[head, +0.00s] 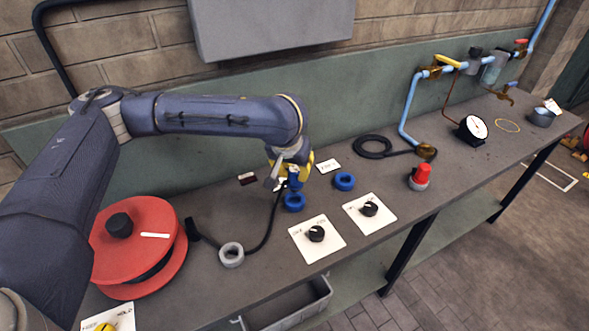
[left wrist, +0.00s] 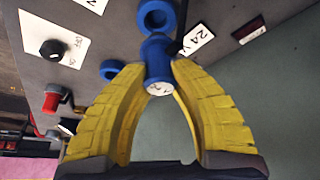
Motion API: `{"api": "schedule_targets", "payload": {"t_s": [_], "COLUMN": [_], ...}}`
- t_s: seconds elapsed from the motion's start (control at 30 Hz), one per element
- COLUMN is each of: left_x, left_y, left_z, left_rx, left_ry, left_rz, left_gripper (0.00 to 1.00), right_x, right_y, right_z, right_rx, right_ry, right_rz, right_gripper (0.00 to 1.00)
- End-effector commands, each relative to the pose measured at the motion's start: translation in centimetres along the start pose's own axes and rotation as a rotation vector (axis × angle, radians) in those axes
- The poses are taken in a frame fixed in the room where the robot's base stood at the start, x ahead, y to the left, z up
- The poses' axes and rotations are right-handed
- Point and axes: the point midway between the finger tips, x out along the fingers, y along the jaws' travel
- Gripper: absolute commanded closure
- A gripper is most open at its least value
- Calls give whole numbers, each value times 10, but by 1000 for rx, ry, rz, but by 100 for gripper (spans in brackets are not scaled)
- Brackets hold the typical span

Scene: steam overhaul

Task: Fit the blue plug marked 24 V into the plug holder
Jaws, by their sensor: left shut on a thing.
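My left gripper (head: 290,177) has yellow fingers, shut on the blue plug (left wrist: 156,62). In the head view the blue plug (head: 294,184) is partly hidden by the fingers. A white tag reading 24 V (left wrist: 198,38) shows beside it in the left wrist view; I cannot tell whether it is attached. A black cable (head: 270,225) runs down from the plug. A blue ring (head: 294,202) lies on the bench just below the plug, and another blue ring (head: 344,181) lies to its right. Both also show in the left wrist view. I cannot tell which is the plug holder. My right gripper is not visible.
A grey ring (head: 231,255) and a red reel (head: 137,247) are on the left of the bench. Two white cards with black knobs (head: 316,235) (head: 370,209) lie in front. A red-topped button (head: 421,176), a gauge (head: 473,128) and blue pipes stand to the right.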

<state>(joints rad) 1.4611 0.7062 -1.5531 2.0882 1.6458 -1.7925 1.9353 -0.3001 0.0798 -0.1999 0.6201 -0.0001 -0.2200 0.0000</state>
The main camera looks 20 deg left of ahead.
Motion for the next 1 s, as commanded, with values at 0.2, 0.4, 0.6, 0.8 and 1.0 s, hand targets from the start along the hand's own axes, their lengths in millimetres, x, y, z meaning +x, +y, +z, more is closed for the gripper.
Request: {"api": "schedule_targets", "payload": {"t_s": [0.2, 0.4, 0.6, 0.8, 1.0], "left_x": [-6, -13, -20, -27, -34], "left_y": [-6, -14, -22, -30, -38], "left_z": [12, 28, 46, 63, 80], "left_rx": [0, 0, 0, 0, 0], "left_ry": [1, 2, 2, 0, 1], "left_rz": [0, 0, 0, 0, 1], "left_gripper": [100, 100, 100, 100, 100], "right_x": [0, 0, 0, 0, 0], "right_y": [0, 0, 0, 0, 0], "right_z": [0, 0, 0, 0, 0], "right_rx": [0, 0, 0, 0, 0], "right_ry": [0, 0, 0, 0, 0], "right_rz": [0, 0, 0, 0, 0], "right_gripper": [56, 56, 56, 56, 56]}}
